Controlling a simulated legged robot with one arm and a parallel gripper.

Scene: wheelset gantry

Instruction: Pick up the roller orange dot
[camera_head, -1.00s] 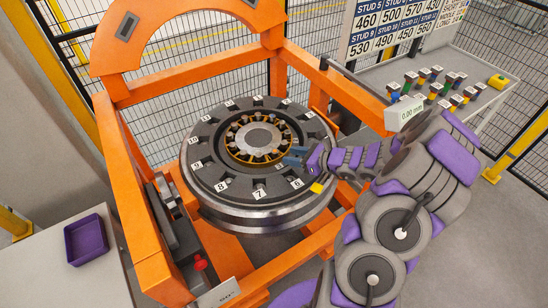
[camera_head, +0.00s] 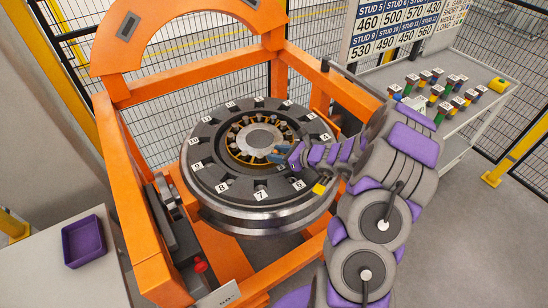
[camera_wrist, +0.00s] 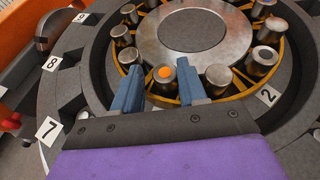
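The roller with the orange dot (camera_wrist: 164,80) is a short metal cylinder standing in the yellow cage ring (camera_wrist: 150,20) in the wrist view. My gripper (camera_wrist: 160,70) has its two blue-grey fingers apart, one to each side of this roller in the picture, with a visible gap on each side. I cannot tell the height of the fingertips against the roller. In the head view my gripper (camera_head: 278,155) is over the near right part of the roller ring, and the orange dot is too small to make out there.
Neighbouring rollers (camera_wrist: 130,60) (camera_wrist: 216,78) stand close on both sides. The numbered grey wheel (camera_head: 225,165) lies within an orange gantry (camera_head: 125,190). A purple tray (camera_head: 84,240) sits on the left table. Coloured studs (camera_head: 440,88) stand on the right bench.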

